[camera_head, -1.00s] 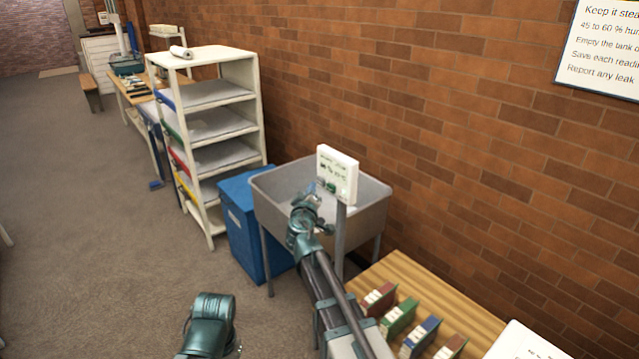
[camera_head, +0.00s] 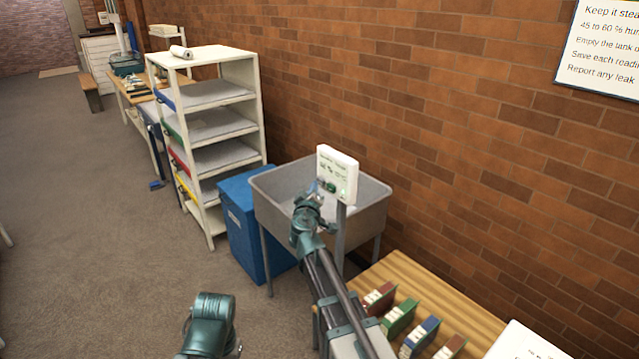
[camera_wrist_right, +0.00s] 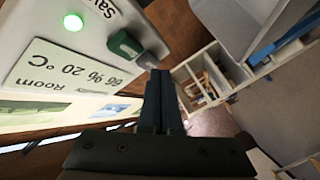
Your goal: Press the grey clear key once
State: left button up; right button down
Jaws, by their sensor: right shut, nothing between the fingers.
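The white panel (camera_head: 338,174) stands on a post at the front of a grey sink. In the right wrist view the panel (camera_wrist_right: 40,30) shows a lit green lamp (camera_wrist_right: 73,22), a green key (camera_wrist_right: 125,45) and a display (camera_wrist_right: 70,68) with "Room" and "66 % 20 °C". A small pale grey piece (camera_wrist_right: 149,60) beside the green key may be the grey clear key, mostly hidden behind my fingertips. My right gripper (camera_head: 318,187) is shut and empty, its tips (camera_wrist_right: 160,74) close to the panel face; contact cannot be told. My left gripper is not in view.
The grey sink (camera_head: 283,182) surrounds the space behind the panel. A blue bin (camera_head: 240,225) and a white shelf unit (camera_head: 256,100) stand to the left. A slatted wooden bench (camera_head: 440,290) with several small coloured boxes is below right, near the brick wall.

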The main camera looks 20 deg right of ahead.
jog(key=shift+w+d, duration=0.2)
jog(key=shift+d, duration=0.25)
dwell(0.6)
jog(key=shift+a, duration=0.1)
jog(key=shift+s+a, duration=0.35)
jog(key=shift+a, duration=0.35)
jog(key=shift+a, duration=0.15)
jog(key=a, duration=0.1)
jog(key=s+a, duration=0.1)
jog(key=a, duration=0.2)
jog(key=shift+s+a, duration=0.2)
jog(key=shift+s, duration=0.15)
dwell(0.7)
